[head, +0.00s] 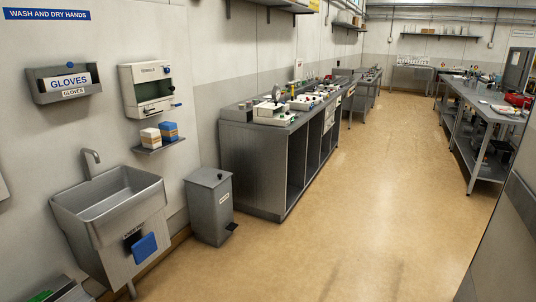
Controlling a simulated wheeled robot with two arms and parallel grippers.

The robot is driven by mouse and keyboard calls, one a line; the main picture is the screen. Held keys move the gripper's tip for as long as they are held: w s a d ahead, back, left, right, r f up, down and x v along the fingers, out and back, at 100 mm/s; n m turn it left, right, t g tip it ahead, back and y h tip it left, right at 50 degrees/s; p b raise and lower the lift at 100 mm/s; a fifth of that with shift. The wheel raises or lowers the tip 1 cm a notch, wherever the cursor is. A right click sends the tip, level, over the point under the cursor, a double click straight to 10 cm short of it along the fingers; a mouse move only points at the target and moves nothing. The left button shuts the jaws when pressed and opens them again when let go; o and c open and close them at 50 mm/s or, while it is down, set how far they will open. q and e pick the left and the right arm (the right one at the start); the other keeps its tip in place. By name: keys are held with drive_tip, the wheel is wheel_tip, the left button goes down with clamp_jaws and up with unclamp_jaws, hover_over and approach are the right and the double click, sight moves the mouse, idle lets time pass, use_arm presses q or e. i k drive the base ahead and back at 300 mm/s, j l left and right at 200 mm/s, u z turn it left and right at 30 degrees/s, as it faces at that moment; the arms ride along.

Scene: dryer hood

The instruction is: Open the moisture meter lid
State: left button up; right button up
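Neither of my grippers is in view. Several small white instruments stand on the long grey counter (262,170) along the left wall. The nearest white instrument (271,113) has dark and coloured parts on top. They are too small and far away to tell which one is the moisture meter, or whether a lid is open or shut.
A sink (110,200), a grey bin (209,207), a glove holder (65,80) and a white wall dispenser (147,89) are at the left. A steel workbench (480,98) stands at the right. The tan floor (345,210) between is clear.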

sight(266, 109)
drive_tip(key=i+l+z, duration=0.3)
drive_tip(key=i, duration=0.2)
drive_tip(key=i+l+z, duration=0.15)
drive_tip(key=i+z, duration=0.15)
drive_tip(key=i, duration=0.2)
drive_tip(key=i+z, duration=0.3)
drive_tip(key=i, duration=0.25)
drive_tip(key=i+u, duration=0.2)
drive_tip(key=i, duration=0.25)
drive_tip(key=i+l+u, duration=0.15)
drive_tip(key=i, duration=0.25)
drive_tip(key=i+l+u, duration=0.2)
drive_tip(key=i, duration=0.2)
drive_tip(key=i+l+u, duration=0.2)
drive_tip(key=i, duration=0.2)
drive_tip(key=i+l+u, duration=1.15)
drive_tip(key=l, duration=0.2)
drive_tip(key=k, duration=0.1)
